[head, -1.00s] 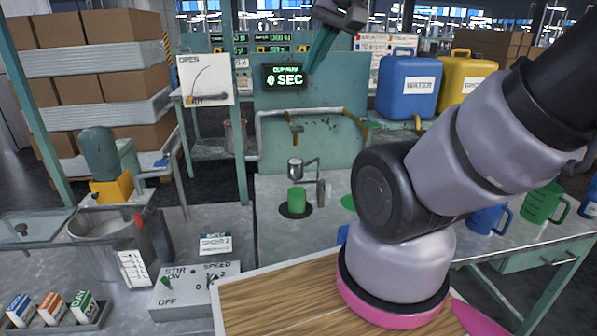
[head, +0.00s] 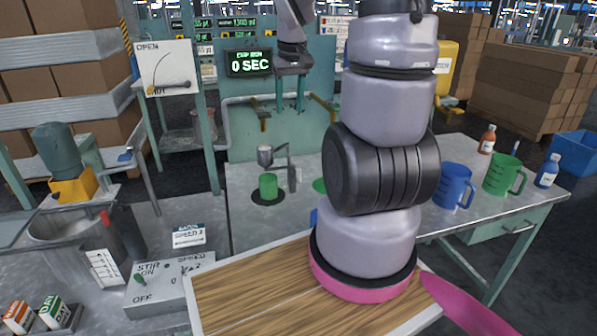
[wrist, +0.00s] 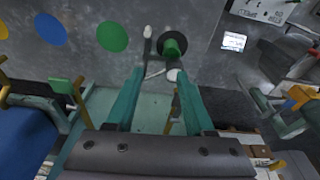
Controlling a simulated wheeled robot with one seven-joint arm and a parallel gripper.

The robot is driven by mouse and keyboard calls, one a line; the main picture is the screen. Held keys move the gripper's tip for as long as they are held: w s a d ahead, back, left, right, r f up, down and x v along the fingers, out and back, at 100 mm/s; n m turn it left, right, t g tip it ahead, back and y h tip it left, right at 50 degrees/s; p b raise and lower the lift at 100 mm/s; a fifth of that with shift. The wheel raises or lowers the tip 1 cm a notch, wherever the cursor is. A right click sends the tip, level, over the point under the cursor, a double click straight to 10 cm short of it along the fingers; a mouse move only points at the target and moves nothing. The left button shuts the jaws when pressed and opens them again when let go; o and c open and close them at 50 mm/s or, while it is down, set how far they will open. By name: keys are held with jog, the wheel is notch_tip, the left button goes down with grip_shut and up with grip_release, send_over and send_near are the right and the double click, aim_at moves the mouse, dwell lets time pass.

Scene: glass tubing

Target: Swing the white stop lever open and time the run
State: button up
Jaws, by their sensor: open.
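My gripper (head: 290,110) points down with its teal fingers apart, above and behind the metal cup (head: 265,156) in the head view. The cup is on a small stand (head: 293,178) over a green beaker (head: 268,186), which stands on a black disc. In the wrist view, a pale thin rod (wrist: 155,73) and a white round end (wrist: 172,75) lie between the fingertips of my open gripper (wrist: 160,72). I cannot tell surely whether these are the stop lever. The green beaker (wrist: 173,46) lies just beyond. The timer display (head: 249,64) reads 0 SEC.
Blue (head: 453,186) and green (head: 503,175) jugs stand on the bench at right. Pipework with yellow and green handles runs along the teal panel (head: 240,130) behind the cup. A stir control box (head: 160,283) sits at front left.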

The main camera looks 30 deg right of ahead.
jog(key=n+g, duration=0.2)
send_over(299, 179)
jog(key=f, duration=0.8)
jog(key=w+f, duration=0.1)
jog(key=f, duration=0.3)
jog(key=shift+d+f, duration=0.1)
jog(key=shift+d, duration=0.1)
notch_tip(299, 179, down, 11)
jog(key=shift+r, duration=0.1)
grip_shut()
dwell(0.5)
